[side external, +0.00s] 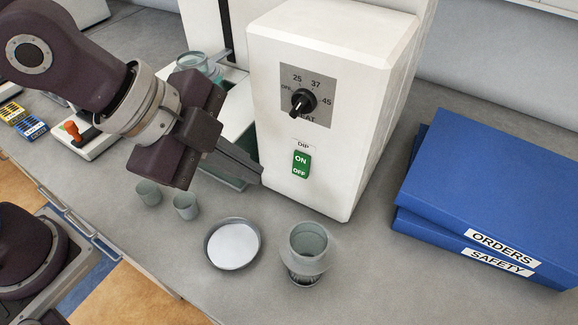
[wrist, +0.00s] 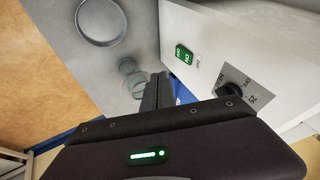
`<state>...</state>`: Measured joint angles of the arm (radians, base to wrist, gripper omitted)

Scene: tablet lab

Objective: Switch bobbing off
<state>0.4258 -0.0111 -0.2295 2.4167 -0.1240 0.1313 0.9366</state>
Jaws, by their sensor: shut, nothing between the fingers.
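The white machine (side external: 330,90) carries a green rocker switch (side external: 301,164) marked ON above and OFF below, with a DIP label over it. I cannot tell which half is pressed in. The switch also shows in the wrist view (wrist: 184,54). My gripper (side external: 259,177) is shut and empty. In the side view its tips are left of the switch, near the machine's lower front edge, apart from the switch. In the wrist view the shut fingers (wrist: 157,90) are below and left of the switch.
A black HEAT dial (side external: 302,102) sits above the switch. A shallow dish (side external: 212,250), a glass vessel (side external: 308,240) and two small cups (side external: 185,206) stand in front of the machine. Blue binders (side external: 490,180) lie at right. The bench between is clear.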

